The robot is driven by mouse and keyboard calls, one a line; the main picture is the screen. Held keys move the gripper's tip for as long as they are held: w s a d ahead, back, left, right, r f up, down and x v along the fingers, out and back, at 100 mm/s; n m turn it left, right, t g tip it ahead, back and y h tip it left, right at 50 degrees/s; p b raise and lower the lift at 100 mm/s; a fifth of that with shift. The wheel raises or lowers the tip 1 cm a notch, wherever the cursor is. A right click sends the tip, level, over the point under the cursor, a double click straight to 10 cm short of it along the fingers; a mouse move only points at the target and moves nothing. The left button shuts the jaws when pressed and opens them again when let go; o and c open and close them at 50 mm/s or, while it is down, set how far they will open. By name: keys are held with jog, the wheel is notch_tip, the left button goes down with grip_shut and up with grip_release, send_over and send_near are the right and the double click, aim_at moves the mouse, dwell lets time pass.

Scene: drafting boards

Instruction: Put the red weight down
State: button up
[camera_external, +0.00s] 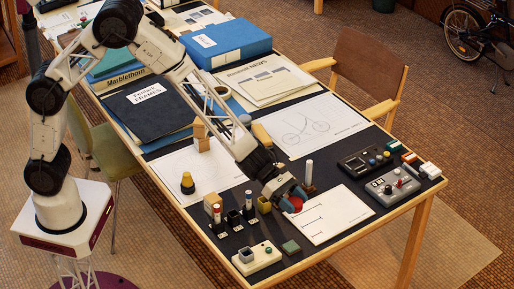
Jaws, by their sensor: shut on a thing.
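My gripper (289,195) is at the front right part of the dark desk top, pointing down and to the right. It is shut on the red weight (297,203), of which only a small part shows between the fingers. The weight is low, over or beside the left edge of a white sheet with drawn lines (334,217). I cannot tell whether it touches the desk or the sheet.
A white cylinder on a dark base (308,173) stands close behind the gripper. Control boxes (391,186) lie to the right.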

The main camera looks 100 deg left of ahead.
jog(key=s+a+f, duration=0.2)
jog(key=s+a, duration=0.9)
jog(key=s, duration=0.1)
jog(key=s+a+f, duration=0.2)
jog(key=s+a, duration=0.9)
jog(key=s, duration=0.2)
jog(key=s+f, duration=0.1)
jog(key=s, duration=0.7)
jog(key=s+d+f, duration=0.1)
jog(key=s+f, duration=0.1)
jog(key=s, duration=0.6)
jog(key=s+f, duration=0.2)
jog(key=s, duration=0.6)
jog(key=shift+s+d, duration=0.1)
jog(key=shift+d, duration=0.3)
jog(key=shift+s+d, duration=0.3)
jog(key=shift+s, duration=0.25)
jog(key=w+a, duration=0.2)
jog(key=w, duration=0.2)
jog(key=w+a+f, duration=0.1)
jog(key=w+a, duration=0.2)
jog(key=w, duration=0.2)
jog(key=w+a, duration=0.3)
jog(key=w, duration=0.1)
jog(key=shift+w+a+f, duration=0.15)
jog(key=shift+w+f, duration=0.1)
jog(key=shift+w, duration=0.15)
